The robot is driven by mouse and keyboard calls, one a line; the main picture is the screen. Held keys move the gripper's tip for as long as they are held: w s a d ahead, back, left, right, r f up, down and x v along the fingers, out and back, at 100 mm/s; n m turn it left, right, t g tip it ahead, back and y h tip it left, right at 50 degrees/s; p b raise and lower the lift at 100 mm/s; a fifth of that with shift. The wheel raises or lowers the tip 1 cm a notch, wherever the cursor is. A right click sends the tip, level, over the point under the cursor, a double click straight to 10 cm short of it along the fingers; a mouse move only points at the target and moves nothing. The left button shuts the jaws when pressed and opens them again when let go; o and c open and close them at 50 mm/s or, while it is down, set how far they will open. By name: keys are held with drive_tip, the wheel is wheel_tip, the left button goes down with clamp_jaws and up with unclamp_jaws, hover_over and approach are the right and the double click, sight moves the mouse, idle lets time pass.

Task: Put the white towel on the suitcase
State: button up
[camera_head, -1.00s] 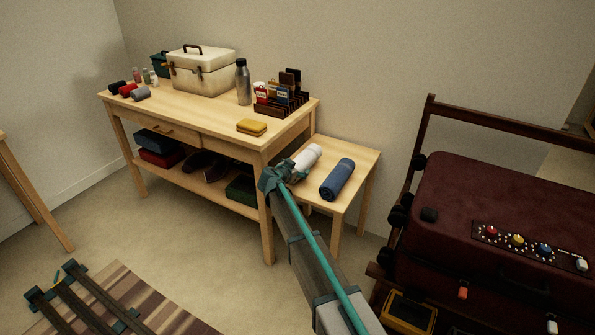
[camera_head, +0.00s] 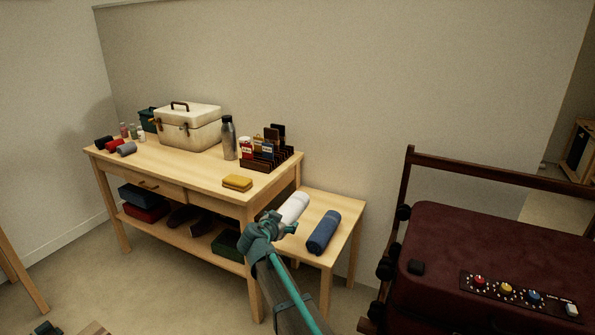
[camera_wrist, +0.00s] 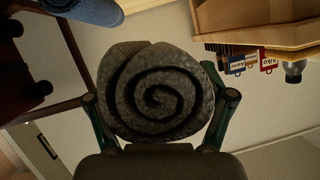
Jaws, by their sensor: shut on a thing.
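The rolled white towel (camera_head: 294,207) is at the small wooden side table, left of a rolled blue towel (camera_head: 323,232). My gripper (camera_head: 277,228) is shut on its near end. In the wrist view the towel's spiral end (camera_wrist: 158,95) looks grey in shadow and fills the space between both fingers. I cannot tell whether the towel touches the tabletop or is slightly raised. The dark red suitcase (camera_head: 440,245) lies flat at the right on a dark wooden rack. Its near part is cut off by the frame.
The workbench (camera_head: 185,172) holds a cream box (camera_head: 188,130), a bottle (camera_head: 228,138) and a yellow cloth (camera_head: 237,183).

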drive_tip(key=shift+s+a+f+n+t+y, duration=0.15)
drive_tip(key=shift+s+a+f+n+y, duration=0.25)
drive_tip(key=shift+s+n+y, duration=0.15)
drive_tip(key=shift+s+a+f+n+t+y, duration=0.15)
drive_tip(key=shift+s+a+f+n+y, duration=0.15)
drive_tip(key=shift+s+f+n+y, duration=0.25)
drive_tip(key=d+r+n+y, duration=0.1)
drive_tip(key=s+d+r+n+y, duration=0.1)
drive_tip(key=shift+s+d+y, duration=0.1)
drive_tip(key=shift+d+y, duration=0.3)
drive_tip(key=shift+n+y, duration=0.3)
drive_tip(key=shift+y, duration=0.1)
drive_tip(key=d+r, duration=0.2)
drive_tip(key=d, duration=0.2)
drive_tip(key=s+d+r, duration=0.1)
drive_tip(key=d+r, duration=0.2)
drive_tip(key=d, duration=0.2)
drive_tip(key=s+d+r, duration=0.1)
drive_tip(key=d+r, duration=0.2)
drive_tip(key=d, duration=0.2)
drive_tip(key=shift+s, duration=0.2)
drive_tip(key=s+d+r+m+h, duration=0.15)
drive_tip(key=d+r, duration=0.25)
drive_tip(key=d, duration=0.7)
drive_tip(key=shift+h, duration=0.25)
drive_tip(key=r+p, duration=1.8)
drive_tip(key=p, duration=0.1)
drive_tip(key=shift+w+a+r, duration=0.25)
drive_tip(key=shift+w+a, duration=0.05)
